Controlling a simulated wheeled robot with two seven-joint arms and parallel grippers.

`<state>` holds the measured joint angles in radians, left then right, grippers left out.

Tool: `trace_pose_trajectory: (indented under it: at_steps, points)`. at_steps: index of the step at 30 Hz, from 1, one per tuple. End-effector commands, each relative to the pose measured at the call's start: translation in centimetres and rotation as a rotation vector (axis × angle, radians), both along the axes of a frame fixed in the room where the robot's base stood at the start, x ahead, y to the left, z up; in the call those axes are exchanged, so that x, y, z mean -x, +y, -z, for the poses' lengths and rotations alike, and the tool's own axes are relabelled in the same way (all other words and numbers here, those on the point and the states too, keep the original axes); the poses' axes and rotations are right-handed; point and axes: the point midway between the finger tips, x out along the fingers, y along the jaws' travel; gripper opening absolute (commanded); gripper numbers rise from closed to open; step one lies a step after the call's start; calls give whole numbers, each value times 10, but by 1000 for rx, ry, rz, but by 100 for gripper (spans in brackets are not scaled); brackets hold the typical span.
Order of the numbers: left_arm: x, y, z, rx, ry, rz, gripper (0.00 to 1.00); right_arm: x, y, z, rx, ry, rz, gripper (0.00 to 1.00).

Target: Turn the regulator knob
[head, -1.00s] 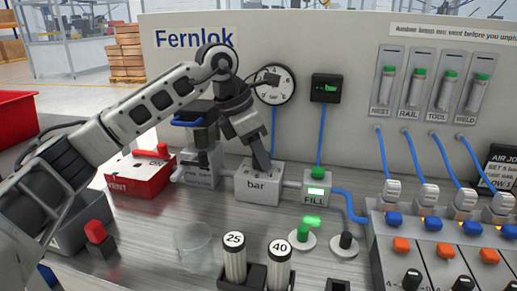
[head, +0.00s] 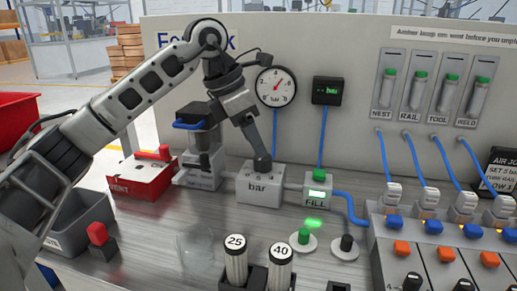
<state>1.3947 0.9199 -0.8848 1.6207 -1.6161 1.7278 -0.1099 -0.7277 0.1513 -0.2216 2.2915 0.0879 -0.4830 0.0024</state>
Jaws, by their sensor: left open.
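The regulator is the light grey block marked "bar" (head: 259,188), in the middle of the bench in the head view. Its knob is not clearly visible; the fingers cover the block's top. My left gripper (head: 262,164) points down at the top of this block, its fingertips at or just above it. Its jaws are open, though the fingers overlap from this angle, and I cannot tell whether they touch the knob. The round gauge (head: 276,87) behind it shows a red needle pointing up and right. My right gripper is out of view.
A red VENT box (head: 142,178) and a grey unit with a blue handle (head: 198,165) stand left of the regulator. The FILL block (head: 317,190) with a green button adjoins its right. Canisters 25 (head: 236,262) and 40 (head: 280,264) stand in front.

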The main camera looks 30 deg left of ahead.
Motion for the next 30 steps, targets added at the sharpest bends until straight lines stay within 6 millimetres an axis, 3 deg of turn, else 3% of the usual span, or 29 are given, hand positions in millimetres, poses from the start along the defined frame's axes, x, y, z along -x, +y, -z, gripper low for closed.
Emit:
trace_pose_trajectory:
  at_steps: [6,13,19,30]
  points:
    - [15,15,-54,2,-5,-2,56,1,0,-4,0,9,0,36]
    - [27,26,-93,2,-4,-2,56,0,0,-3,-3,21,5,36]
    - [31,30,-105,2,-1,-1,56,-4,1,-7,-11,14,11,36]
    - [32,30,-106,1,-1,0,56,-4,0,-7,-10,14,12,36]
